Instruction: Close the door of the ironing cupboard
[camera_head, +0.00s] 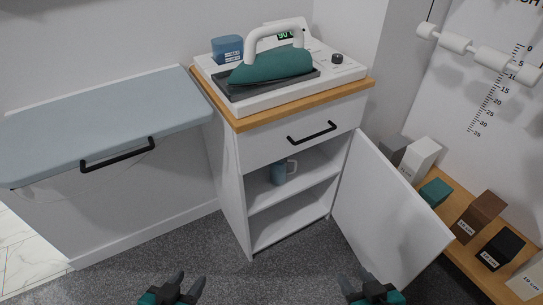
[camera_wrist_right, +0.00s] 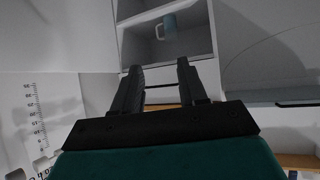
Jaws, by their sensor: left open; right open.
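The ironing cupboard (camera_head: 229,175) is a white cabinet with a wooden top. Its white door (camera_head: 385,215) stands wide open, swung out from the right side towards me. The open shelves show inside, with a blue mug (camera_head: 279,174) on the upper one. My left gripper (camera_head: 187,283) is open and empty, low in front of the cupboard. My right gripper (camera_head: 362,283) is open and empty, low near the door's lower part; whether it touches the door I cannot tell. In the right wrist view, the right gripper's fingers (camera_wrist_right: 160,72) are apart, with the mug (camera_wrist_right: 170,24) beyond them.
An iron (camera_head: 272,66) rests on a white base on the cupboard top. A black-handled drawer (camera_head: 311,133) is above the shelves. A grey-blue board (camera_head: 95,125) is at left. A low wooden shelf with several boxes (camera_head: 480,215) stands right, behind the door. Grey carpet in front is clear.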

